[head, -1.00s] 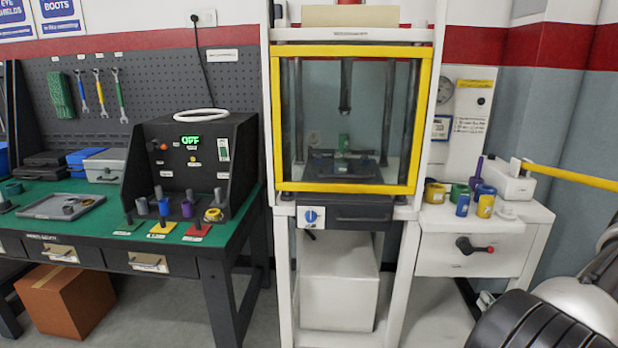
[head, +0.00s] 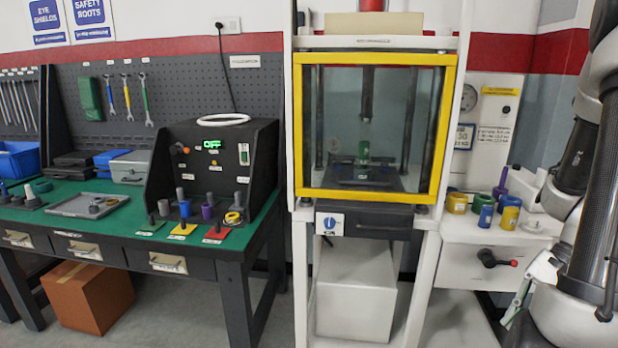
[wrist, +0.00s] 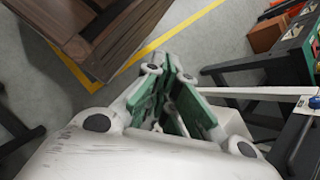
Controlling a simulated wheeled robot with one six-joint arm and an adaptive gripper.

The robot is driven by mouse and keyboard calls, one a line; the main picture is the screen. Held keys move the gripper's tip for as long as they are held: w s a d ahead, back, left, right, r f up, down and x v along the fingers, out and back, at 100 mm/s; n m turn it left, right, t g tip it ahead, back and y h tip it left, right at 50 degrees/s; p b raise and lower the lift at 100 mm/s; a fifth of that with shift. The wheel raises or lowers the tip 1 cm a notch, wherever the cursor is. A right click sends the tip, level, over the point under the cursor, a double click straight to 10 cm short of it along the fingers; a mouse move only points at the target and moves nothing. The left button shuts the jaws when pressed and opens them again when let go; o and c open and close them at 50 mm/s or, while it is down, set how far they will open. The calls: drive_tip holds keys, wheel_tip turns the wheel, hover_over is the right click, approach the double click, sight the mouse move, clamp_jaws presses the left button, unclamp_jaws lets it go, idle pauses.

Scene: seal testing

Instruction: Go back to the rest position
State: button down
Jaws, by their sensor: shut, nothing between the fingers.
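My gripper shows in the wrist view (wrist: 172,100). Its green-padded fingers are together with nothing between them, above the grey floor. In the head view my arm stands folded upright at the right edge, and part of the gripper shows low there (head: 530,290), in front of the white side cabinet (head: 470,265). The rest of the gripper is hidden behind my arm.
The press (head: 377,195) has its yellow-framed guard down, with a green part inside. A green-topped bench (head: 120,225) with a black test box (head: 260,160) is on the left. A brown wooden pallet or crate (wrist: 110,35) lies near the gripper.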

drive_tip(key=a+r+n+t+h, duration=0.3)
drive_tip(key=r+n, duration=0.3)
drive_tip(key=r, duration=0.4)
drive_tip(key=a+r+n+t+h, duration=0.2)
drive_tip(key=r+n, duration=0.4)
drive_tip(key=r, duration=0.4)
drive_tip(key=shift+a+t+h, duration=0.4)
drive_tip(key=shift+a+h, duration=0.5)
drive_tip(key=shift+h, duration=0.3)
